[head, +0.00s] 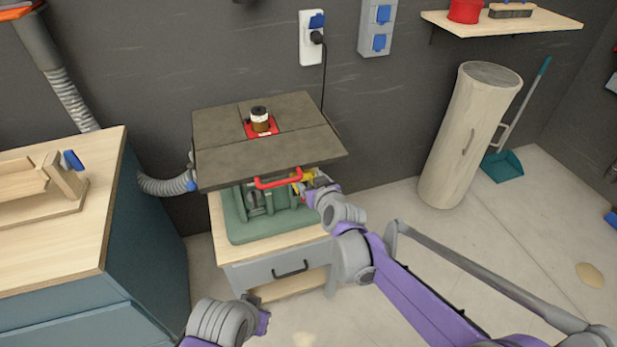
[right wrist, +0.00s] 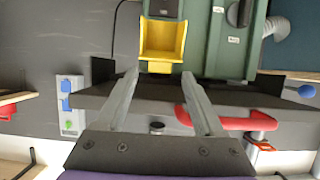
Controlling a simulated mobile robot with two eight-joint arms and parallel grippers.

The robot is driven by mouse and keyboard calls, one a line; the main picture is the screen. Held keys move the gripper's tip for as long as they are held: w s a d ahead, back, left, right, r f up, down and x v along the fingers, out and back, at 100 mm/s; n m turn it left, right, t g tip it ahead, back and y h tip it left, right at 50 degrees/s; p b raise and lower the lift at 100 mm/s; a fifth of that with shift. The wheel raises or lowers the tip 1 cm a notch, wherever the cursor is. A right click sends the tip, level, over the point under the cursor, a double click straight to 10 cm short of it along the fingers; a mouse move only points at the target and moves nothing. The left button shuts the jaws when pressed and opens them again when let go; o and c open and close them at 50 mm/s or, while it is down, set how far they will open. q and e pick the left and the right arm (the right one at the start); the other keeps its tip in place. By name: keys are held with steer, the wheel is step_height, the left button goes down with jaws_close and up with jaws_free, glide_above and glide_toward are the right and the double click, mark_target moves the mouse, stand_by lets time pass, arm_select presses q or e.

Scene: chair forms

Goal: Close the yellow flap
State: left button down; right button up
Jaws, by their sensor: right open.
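The yellow flap (right wrist: 163,42) is on the front of the green machine (right wrist: 222,45) under the dark tabletop. In the right wrist view, which looks upside down, its hollow inside shows and it stands open, with a dark recess beside it. In the head view, only a bit of the yellow flap (head: 305,176) shows beside my right gripper (head: 314,182). The right gripper (right wrist: 160,77) is open and empty, its two fingers pointing toward the flap; contact is unclear. My left gripper (head: 258,312) is low in front of the cabinet, and its jaws cannot be made out.
A red handle (head: 278,180) sticks out at the tabletop's front edge, close to my right gripper. The dark tabletop (head: 222,160) overhangs the machine. A workbench (head: 85,220) stands at left, and a pale column (head: 470,130) at right. Floor is free between cabinet and column.

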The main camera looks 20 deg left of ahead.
steer(key=shift+x, duration=0.8)
jaws_close()
stand_by(0.9)
